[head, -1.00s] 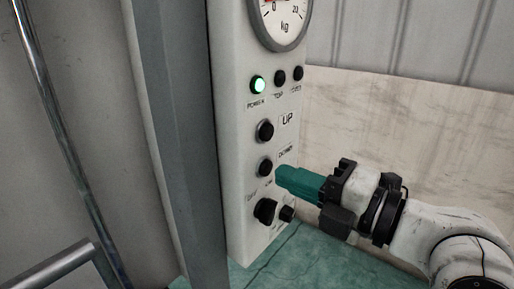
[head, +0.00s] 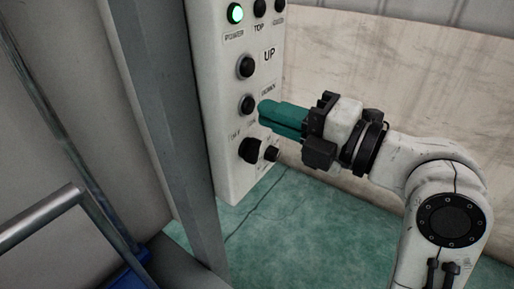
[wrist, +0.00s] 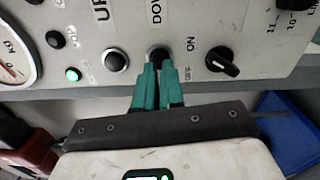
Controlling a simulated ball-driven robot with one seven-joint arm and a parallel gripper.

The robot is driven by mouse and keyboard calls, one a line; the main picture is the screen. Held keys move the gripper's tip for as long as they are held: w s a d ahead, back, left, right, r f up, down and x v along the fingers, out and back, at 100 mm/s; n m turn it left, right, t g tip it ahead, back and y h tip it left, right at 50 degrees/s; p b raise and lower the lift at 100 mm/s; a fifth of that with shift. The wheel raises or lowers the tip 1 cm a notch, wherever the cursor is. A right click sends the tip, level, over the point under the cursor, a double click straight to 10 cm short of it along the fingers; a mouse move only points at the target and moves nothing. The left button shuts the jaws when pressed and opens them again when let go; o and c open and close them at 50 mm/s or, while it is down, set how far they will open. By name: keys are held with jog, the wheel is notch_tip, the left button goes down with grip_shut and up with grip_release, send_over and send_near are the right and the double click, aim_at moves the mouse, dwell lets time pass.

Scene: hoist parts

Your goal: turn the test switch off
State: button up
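The test switch appears to be the black rotary knob (head: 249,150) low on the pale control panel (head: 234,185); its name label is not readable. In the wrist view this knob (wrist: 222,62) is right of the ON and OFF marks, with its handle slanting down to the right. My gripper (head: 262,109) has teal fingers that lie together and look shut and empty. Its tips are beside the DOWN button (head: 247,104), above the knob. In the wrist view the fingertips (wrist: 157,66) overlap the DOWN button, left of the knob; contact cannot be told.
A green power light (head: 235,14) is lit near the UP button (head: 246,67). A smaller black control (head: 271,154) is beside the knob. A grey post (head: 165,110) stands left of the panel, with a metal rail (head: 40,216) farther left. Green floor (head: 300,230) is open below.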

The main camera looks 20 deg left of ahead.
jog(key=shift+o, duration=0.7)
jog(key=shift+d+f+m, duration=0.2)
jog(key=shift+d+m, duration=0.05)
jog(key=shift+m, duration=0.15)
jog(key=o, duration=0.4)
jog(key=d+f+m, duration=0.1)
jog(key=m, duration=0.2)
jog(key=d+f+m, duration=0.1)
jog(key=m, duration=0.1)
jog(key=d+f+m+p, duration=0.1)
jog(key=m, duration=0.2)
jog(key=shift+s+d+m, duration=0.2)
jog(key=shift+s+m, duration=0.1)
jog(key=shift+s, duration=0.05)
jog(key=m+p, duration=0.2)
jog(key=m, duration=1.4)
send_near(259, 151)
jog(key=p+x, duration=0.1)
jog(key=x, duration=0.7)
jog(key=shift+w+a, duration=0.1)
jog(key=shift+a, duration=0.05)
grip_shut()
